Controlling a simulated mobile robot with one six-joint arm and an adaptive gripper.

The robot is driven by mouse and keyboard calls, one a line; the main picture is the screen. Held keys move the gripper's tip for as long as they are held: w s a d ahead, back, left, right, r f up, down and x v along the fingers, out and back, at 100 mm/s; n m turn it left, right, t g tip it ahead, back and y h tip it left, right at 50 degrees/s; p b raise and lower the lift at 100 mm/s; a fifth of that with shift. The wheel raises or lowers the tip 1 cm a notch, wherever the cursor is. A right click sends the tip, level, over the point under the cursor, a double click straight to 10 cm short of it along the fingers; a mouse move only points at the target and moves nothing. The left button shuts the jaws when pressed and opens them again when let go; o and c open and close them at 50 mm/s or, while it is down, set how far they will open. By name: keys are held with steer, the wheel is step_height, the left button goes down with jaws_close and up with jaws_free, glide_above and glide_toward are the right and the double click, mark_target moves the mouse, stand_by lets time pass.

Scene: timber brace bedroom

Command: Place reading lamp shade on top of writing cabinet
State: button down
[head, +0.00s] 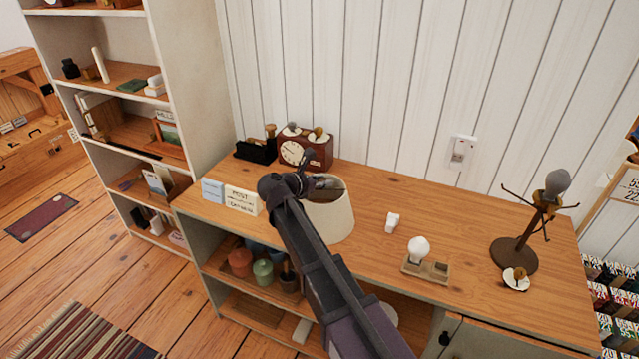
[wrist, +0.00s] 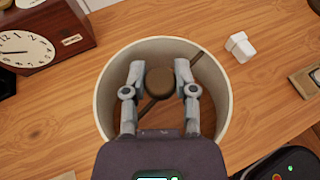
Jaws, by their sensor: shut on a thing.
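The reading lamp shade (head: 334,218) is a cream, open-topped drum at the middle of the writing cabinet's wooden top (head: 372,192). In the wrist view its round rim (wrist: 224,92) surrounds my gripper (wrist: 160,80). My gripper is shut on the shade's brown central knob, which sits on a thin crossbar inside the rim. Wood shows through the shade's open bottom. The shade looks roughly upright over the top; whether its lower edge touches the wood I cannot tell. My arm hides part of the shade's left side and the cabinet front in the head view.
A clock (head: 306,150) and dark tray (head: 256,151) stand behind left; block signs (head: 242,200) are left. A small white object (head: 392,222), a bulb on a wooden base (head: 419,248) and a stand with arms (head: 515,250) are right. Clear wood lies between them.

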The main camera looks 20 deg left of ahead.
steer(key=shift+f, duration=0.2)
steer(key=shift+c, duration=2)
jaws_free()
steer(key=shift+r, duration=0.2)
steer(key=shift+s+r, duration=0.1)
steer(key=p+v, duration=0.4)
steer(key=v, duration=0.7)
steer(key=shift+s+a+r+p, duration=0.2)
steer(key=shift+s+p, duration=0.1)
